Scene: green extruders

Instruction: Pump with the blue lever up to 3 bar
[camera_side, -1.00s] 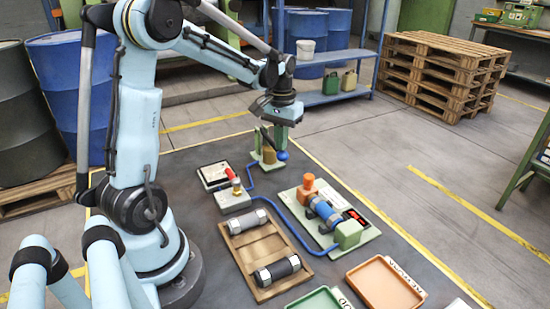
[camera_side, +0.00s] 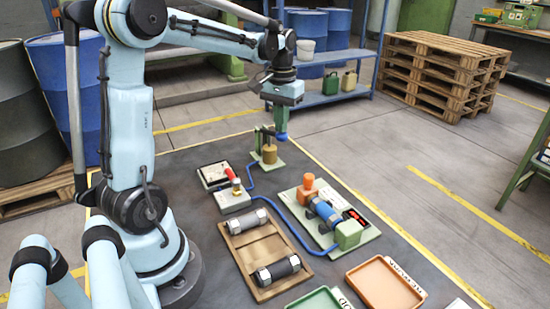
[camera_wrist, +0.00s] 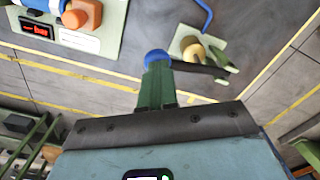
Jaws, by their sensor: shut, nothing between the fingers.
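The hand pump stands on a pale green base with a brass-coloured cylinder (camera_side: 269,154); the cylinder also shows in the wrist view (camera_wrist: 192,48). Its lever is a dark bar (camera_wrist: 203,69) ending in a blue knob (camera_side: 282,137), seen in the wrist view too (camera_wrist: 156,57). My gripper (camera_side: 282,128) points down with its green fingers closed together, tips right at the knob. In the wrist view the knob shows just beyond the fingertips (camera_wrist: 157,70); whether they touch is unclear. A red display (camera_wrist: 37,29) is lit but unreadable.
A wooden tray (camera_side: 255,247) and orange tray (camera_side: 383,286) lie nearer.

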